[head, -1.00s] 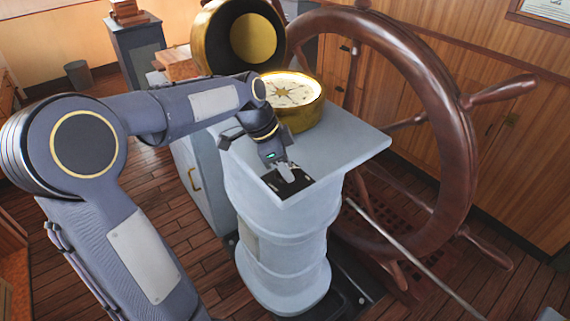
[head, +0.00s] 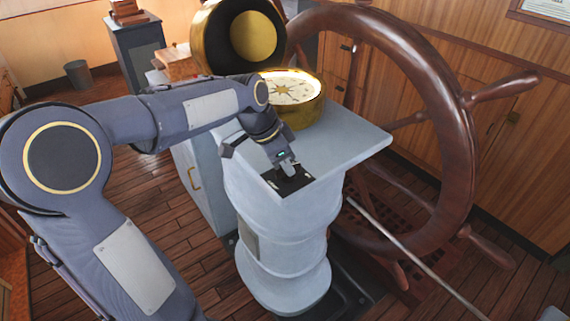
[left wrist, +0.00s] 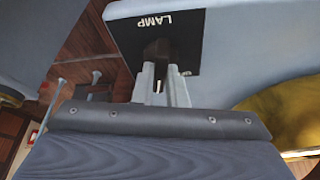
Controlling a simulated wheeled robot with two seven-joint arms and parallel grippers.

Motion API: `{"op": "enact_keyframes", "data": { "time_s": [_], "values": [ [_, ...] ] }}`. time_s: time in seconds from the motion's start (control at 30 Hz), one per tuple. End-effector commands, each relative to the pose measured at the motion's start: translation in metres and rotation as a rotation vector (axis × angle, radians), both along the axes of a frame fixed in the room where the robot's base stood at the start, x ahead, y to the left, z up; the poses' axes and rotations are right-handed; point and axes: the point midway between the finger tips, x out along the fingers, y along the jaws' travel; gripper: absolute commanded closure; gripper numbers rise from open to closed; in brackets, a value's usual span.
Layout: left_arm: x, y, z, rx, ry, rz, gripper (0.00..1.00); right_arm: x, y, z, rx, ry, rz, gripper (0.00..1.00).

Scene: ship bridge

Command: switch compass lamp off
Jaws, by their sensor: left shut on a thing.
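The brass compass (head: 296,92) has a lit-looking white dial with a star and sits on top of the pale grey pedestal (head: 350,145). A black switch plate (head: 303,181) is set into the pedestal's near corner. In the left wrist view the plate (left wrist: 188,22) reads "LAMP". My left gripper (head: 288,170) comes down onto the plate, and its fingers (left wrist: 161,80) are shut on a small dark switch lever (left wrist: 157,50). The fingers hide much of the lever, so I cannot tell its position clearly. My right gripper is not in view.
The compass's open brass hood (head: 213,50) stands behind the dial. A large wooden ship's wheel (head: 455,120) rises close to the pedestal's right. A bin (head: 77,73) and a grey cabinet (head: 137,50) stand at the back left.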

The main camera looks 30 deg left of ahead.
Motion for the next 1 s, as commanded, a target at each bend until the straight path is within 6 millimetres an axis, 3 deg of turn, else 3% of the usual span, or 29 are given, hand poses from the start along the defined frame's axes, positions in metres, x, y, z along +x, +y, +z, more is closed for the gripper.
{"op": "enact_keyframes", "data": {
  "time_s": [0.6,1.0],
  "values": [
    [0.0,-0.004,0.001,0.001,-0.007,0.551,1.0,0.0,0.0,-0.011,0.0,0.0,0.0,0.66],
    [0.0,-0.005,0.001,-0.001,-0.005,0.745,1.0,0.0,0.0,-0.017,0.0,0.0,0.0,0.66]
  ]
}}
